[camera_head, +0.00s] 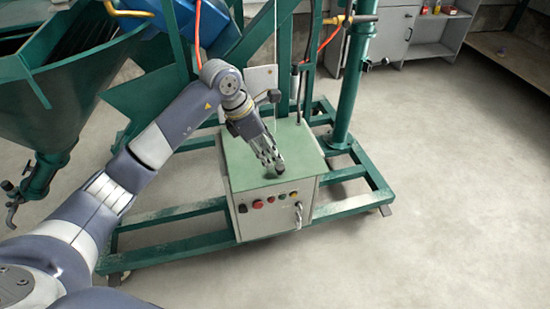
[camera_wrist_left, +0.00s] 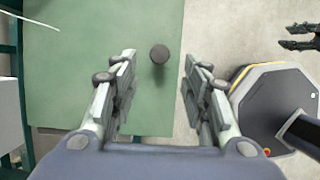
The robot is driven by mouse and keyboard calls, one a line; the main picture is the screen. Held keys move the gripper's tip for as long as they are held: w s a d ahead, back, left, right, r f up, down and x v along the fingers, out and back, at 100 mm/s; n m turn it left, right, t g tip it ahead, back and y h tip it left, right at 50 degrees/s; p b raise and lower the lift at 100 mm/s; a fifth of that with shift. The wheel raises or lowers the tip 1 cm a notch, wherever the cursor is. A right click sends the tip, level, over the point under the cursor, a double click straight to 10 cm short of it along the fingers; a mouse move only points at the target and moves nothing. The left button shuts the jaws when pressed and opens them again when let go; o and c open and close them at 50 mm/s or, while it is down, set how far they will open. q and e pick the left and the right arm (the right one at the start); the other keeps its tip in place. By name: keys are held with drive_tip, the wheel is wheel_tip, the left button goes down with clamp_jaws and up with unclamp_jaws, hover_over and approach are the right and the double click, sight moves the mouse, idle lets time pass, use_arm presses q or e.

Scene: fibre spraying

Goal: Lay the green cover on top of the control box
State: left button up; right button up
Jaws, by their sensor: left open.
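The control box (camera_head: 275,209) is a pale cabinet with buttons and a handle on its front. The flat green cover (camera_head: 240,168) lies over its top and looks roughly aligned with it. A dark round knob (camera_head: 280,169) stands up near the cover's front edge. My left gripper (camera_head: 276,166) is just above the cover at the knob. In the left wrist view its open fingers (camera_wrist_left: 157,75) stand apart on either side of the knob (camera_wrist_left: 159,54), with gaps visible. The cover (camera_wrist_left: 90,70) fills the left half there. My right gripper (camera_wrist_left: 284,36) shows at the upper right edge, fingers apart and empty.
A green steel frame (camera_head: 200,240) surrounds the box, with posts and hoses close behind it. A green hopper (camera_head: 60,90) stands at the left. The floor (camera_head: 440,180) at the right is clear. A grey cabinet (camera_head: 390,35) stands at the back.

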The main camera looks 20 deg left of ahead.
use_arm(q)
drive_tip(key=v, duration=0.5)
drive_tip(key=shift+r, duration=0.1)
use_arm(e)
drive_tip(key=shift+s+f, duration=0.25)
drive_tip(key=shift+f, duration=0.6)
